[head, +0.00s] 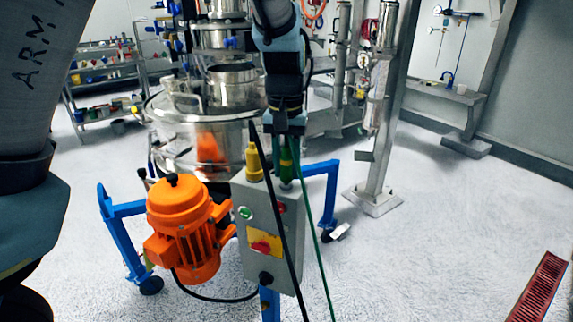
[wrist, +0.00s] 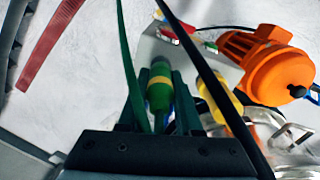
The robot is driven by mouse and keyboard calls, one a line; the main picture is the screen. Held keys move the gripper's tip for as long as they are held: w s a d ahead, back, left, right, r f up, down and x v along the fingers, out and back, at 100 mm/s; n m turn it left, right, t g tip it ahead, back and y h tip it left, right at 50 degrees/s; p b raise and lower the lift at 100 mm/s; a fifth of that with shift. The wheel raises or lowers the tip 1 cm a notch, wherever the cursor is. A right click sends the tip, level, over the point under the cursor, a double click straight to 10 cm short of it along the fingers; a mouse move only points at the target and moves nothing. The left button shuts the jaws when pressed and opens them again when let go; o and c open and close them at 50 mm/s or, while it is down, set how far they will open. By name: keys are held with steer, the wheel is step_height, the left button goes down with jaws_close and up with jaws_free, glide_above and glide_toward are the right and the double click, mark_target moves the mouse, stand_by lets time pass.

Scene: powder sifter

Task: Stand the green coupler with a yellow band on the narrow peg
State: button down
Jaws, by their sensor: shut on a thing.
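The green coupler with a yellow band (wrist: 160,86) is held between the two fingers of my gripper (wrist: 160,110) in the wrist view. In the head view the green coupler (head: 287,165) hangs below my gripper (head: 286,140), close to the top right edge of the grey control box (head: 258,220). I cannot tell whether it touches the box. A yellow coupler (head: 253,162) stands upright on the box top, just left of the green one. It also shows in the wrist view (wrist: 216,98). The narrow peg cannot be made out.
A green cable (head: 315,240) and a black cable (head: 275,215) run down past the box front. An orange motor (head: 185,225) is left of the box. A steel sifter (head: 205,125) on a blue frame (head: 122,235) stands behind. Open floor lies to the right.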

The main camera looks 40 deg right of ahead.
steer(key=shift+f, duration=0.5)
steer(key=c, duration=0.5)
jaws_free()
steer(key=shift+r+b, duration=0.1)
steer(key=shift+b, duration=0.2)
step_height(320, 180, up, 11)
steer(key=shift+w+f+b, duration=0.1)
steer(key=shift+f+b, duration=0.1)
steer(key=shift+b, duration=0.9)
